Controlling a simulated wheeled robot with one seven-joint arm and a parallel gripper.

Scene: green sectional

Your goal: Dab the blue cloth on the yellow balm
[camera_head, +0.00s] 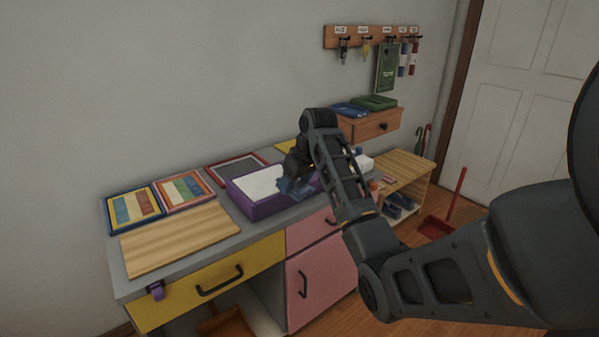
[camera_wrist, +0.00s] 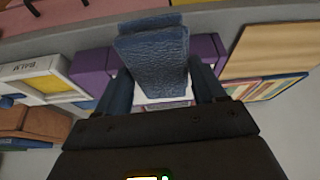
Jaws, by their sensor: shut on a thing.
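My gripper (camera_wrist: 160,88) is shut on the blue cloth (camera_wrist: 152,50), which stands up folded between the two fingers in the wrist view. In the head view the cloth (camera_head: 296,187) is a small blue shape over the right part of the purple tray, below my gripper (camera_head: 294,168). The yellow balm (camera_wrist: 38,83) lies in a white box labelled BALM at the left of the wrist view, apart from the cloth. In the head view my arm hides much of the area where a white box edge (camera_head: 366,163) shows; I cannot tell if the balm is there.
The purple tray (camera_head: 262,210) with a white inside stands on the grey counter. A wooden board (camera_head: 180,240) and several coloured framed panels (camera_head: 133,207) lie to its left. A wooden shelf (camera_head: 405,170) stands at the right.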

